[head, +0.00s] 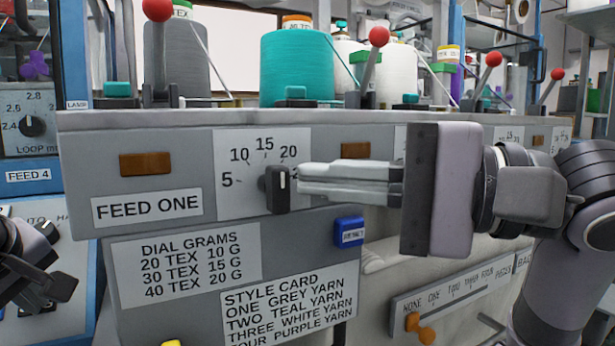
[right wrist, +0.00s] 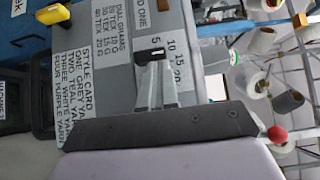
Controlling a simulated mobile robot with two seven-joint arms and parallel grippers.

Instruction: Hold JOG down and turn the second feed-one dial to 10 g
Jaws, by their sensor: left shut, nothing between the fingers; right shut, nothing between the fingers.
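The feed-one dial (head: 277,190) is a dark knob on a white scale panel with 5, 10, 15 and 20 readable, right of the FEED ONE label (head: 148,208). Its white mark points up, roughly between 15 and 20; the exact reading is unclear. My right gripper (head: 300,182) is shut and empty, its tips at the knob's right side; contact cannot be told. In the right wrist view the dark knob (right wrist: 147,56) shows just beyond the fingertips (right wrist: 157,68). My left gripper (head: 62,287) is shut at the lower left edge, apart from the panel. No JOG label is readable.
A blue RESET button (head: 349,231) sits below the dial. A yellow part (right wrist: 53,14) shows in the right wrist view, its label unreadable. Red-knobbed levers (head: 157,12) and yarn cones (head: 297,66) stand above the panel. An orange selector (head: 420,325) is lower right.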

